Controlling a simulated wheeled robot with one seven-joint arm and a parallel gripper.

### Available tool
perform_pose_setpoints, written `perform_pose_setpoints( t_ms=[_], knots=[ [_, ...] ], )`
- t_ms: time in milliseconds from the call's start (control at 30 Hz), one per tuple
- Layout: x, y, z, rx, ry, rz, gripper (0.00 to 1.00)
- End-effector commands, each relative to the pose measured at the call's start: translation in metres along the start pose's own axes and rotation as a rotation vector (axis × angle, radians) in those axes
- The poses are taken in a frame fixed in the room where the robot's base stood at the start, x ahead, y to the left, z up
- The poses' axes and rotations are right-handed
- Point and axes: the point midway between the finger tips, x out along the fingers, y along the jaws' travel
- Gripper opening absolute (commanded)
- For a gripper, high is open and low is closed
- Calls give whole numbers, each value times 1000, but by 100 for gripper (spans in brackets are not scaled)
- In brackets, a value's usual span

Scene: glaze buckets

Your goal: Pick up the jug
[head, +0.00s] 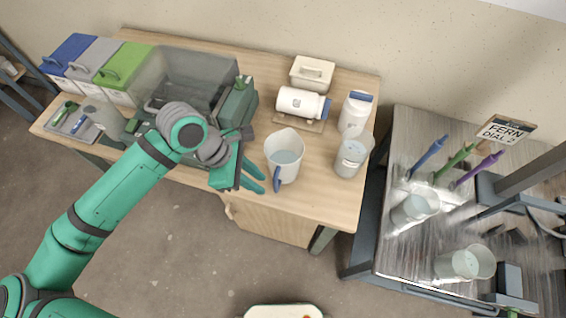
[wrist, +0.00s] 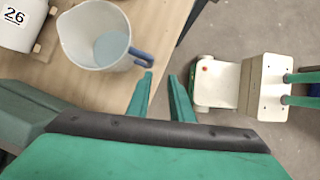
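The jug (head: 284,154) is a whitish pouring vessel with a blue handle, standing upright near the front edge of the wooden table. Pale blue-grey liquid shows inside it. Its handle (head: 277,179) faces the front edge. In the wrist view the jug (wrist: 88,38) is at the upper left, with its handle (wrist: 140,57) close to the left fingertip. My gripper (head: 259,180) is green, just left of the handle in the head view. In the wrist view my gripper (wrist: 161,74) has its two fingers apart with nothing between them. Whether a fingertip touches the handle I cannot tell.
A white bottle (head: 301,102) lies on a wooden stand behind the jug. A clear cup (head: 351,156) and a white container (head: 356,113) stand to its right. A green box (head: 236,103) and a grey bin (head: 190,75) are at the left.

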Motion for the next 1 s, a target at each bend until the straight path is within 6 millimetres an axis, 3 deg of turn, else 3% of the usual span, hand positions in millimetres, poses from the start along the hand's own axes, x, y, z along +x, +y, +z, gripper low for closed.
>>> perform_pose_setpoints(
  t_ms=[167,500,767,1000],
  knots=[
    [-4,16,3,65,48,24,20],
    [38,19,1,66,49,27,20],
    [51,19,1,66,50,26,20],
    [74,22,6,66,46,25,20]
  ],
)
